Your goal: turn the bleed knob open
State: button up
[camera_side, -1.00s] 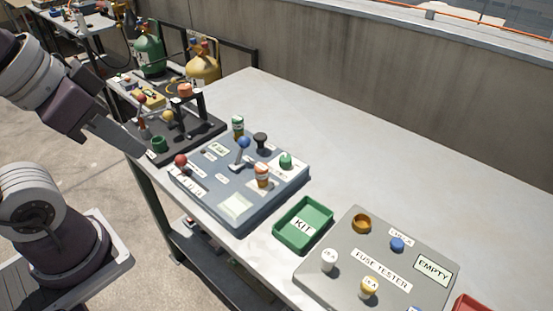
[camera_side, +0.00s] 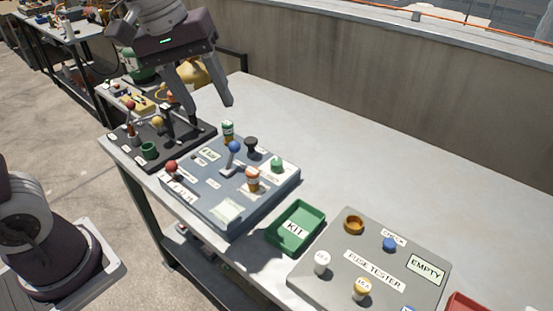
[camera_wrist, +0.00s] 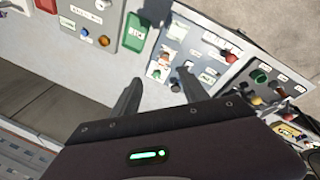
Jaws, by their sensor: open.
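A blue-grey control panel (camera_side: 215,207) on the bench carries a black knob (camera_side: 251,144), a green knob (camera_side: 277,165), a blue-tipped lever (camera_side: 233,147), a red knob (camera_side: 171,167) and two small canisters. Its small labels are too blurred for me to tell which knob is the bleed knob. My gripper (camera_side: 210,112) is open and empty, pointing down above the panel's far-left side, apart from everything. In the wrist view my gripper's (camera_wrist: 158,80) two fingers are spread, with the panel (camera_wrist: 206,51) beyond and to the right of them.
A black board (camera_side: 185,152) with a green cup, knobs and a stand lies left of the panel. A green KIT tray (camera_side: 296,229) and a grey fuse tester (camera_side: 330,285) stand to the right. The bench (camera_side: 350,165) behind them is clear up to the wall.

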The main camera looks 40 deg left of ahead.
jog(key=w+f+n+g, duration=0.1)
jog(key=w+f+n, duration=0.25)
jog(key=w, duration=0.35)
jog(key=n+g+y, duration=0.1)
jog(key=n+g, duration=0.1)
jog(key=n, duration=0.3)
send_over(277, 161)
notch_tip(277, 161, down, 16)
jog(key=shift+s+r, duration=0.1)
jog(key=shift+r, duration=0.1)
notch_tip(277, 161, down, 7)
jog(key=shift+r, duration=0.15)
grip_shut()
